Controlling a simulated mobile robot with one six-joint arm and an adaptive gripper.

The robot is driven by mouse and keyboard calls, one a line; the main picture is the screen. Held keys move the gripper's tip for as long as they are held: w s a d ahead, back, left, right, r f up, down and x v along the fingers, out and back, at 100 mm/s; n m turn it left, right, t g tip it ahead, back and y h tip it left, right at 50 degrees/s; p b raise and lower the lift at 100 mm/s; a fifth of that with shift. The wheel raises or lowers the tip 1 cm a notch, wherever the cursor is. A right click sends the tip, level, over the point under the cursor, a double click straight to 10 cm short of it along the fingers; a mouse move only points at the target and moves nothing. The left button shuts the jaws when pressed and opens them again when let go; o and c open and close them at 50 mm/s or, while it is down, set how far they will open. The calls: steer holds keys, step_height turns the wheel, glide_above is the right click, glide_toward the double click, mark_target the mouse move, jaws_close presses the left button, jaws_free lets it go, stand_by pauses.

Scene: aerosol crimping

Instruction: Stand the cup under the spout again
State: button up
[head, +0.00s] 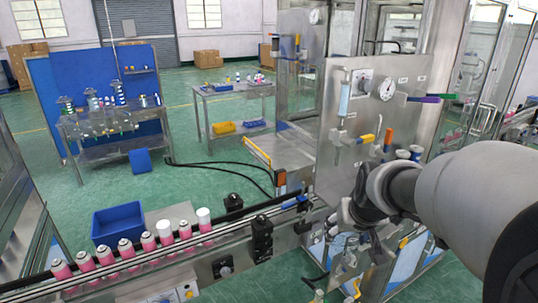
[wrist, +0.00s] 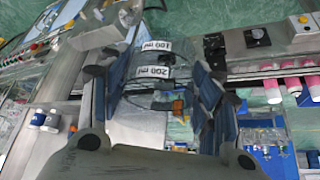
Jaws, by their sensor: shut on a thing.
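In the head view my gripper (head: 352,222) is low in front of the steel panel (head: 408,112), partly hidden by my own wrist; the cup is hard to make out there.
A conveyor (head: 150,262) with several pink cans (head: 125,248) runs at the lower left. A blue bin (head: 118,225) stands behind it. A pressure gauge (head: 387,89) is on the panel. Workbenches stand further back, with open green floor between.

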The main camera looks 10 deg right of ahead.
steer(key=a+f+n+y+b, duration=0.1)
steer(key=a+f+b, duration=0.1)
steer(key=a+f, duration=0.5)
steer(key=a+f+n+b, duration=0.15)
steer(key=a+f, duration=0.25)
steer(key=f, duration=0.6)
steer(key=s+f, duration=0.4)
steer(key=f, duration=0.1)
steer(key=shift+a+f+b, duration=0.4)
steer(key=shift+b, duration=0.05)
steer(key=shift+s, duration=0.1)
